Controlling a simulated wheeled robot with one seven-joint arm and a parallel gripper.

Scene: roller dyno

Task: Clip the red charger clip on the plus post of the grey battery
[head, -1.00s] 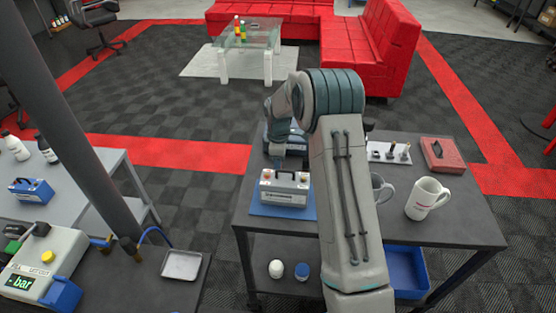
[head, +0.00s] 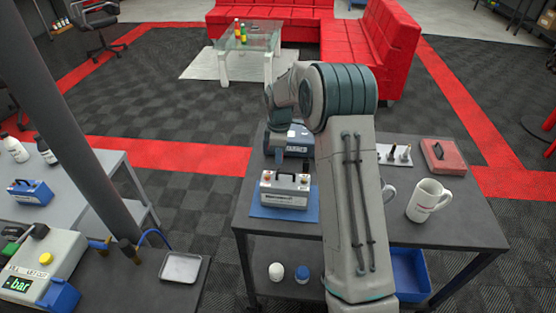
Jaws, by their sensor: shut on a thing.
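The grey battery (head: 285,191) stands upright on a blue mat (head: 256,211) on the dark table, left of my arm. Small posts show on its top, but their marks are too small to read. My gripper (head: 277,163) points down just above the back left part of the battery's top. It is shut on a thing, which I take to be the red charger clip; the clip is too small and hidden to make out. I cannot tell whether it touches a post. A blue charger-like box (head: 299,143) stands behind, partly hidden by my arm.
On the table's right are a white mug (head: 427,200), a partly hidden grey mug (head: 389,194), a tray with small posts (head: 396,154) and a red box (head: 442,156). A blue bin (head: 410,272) sits below. Another blue battery-like box (head: 30,193) is on the left table.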

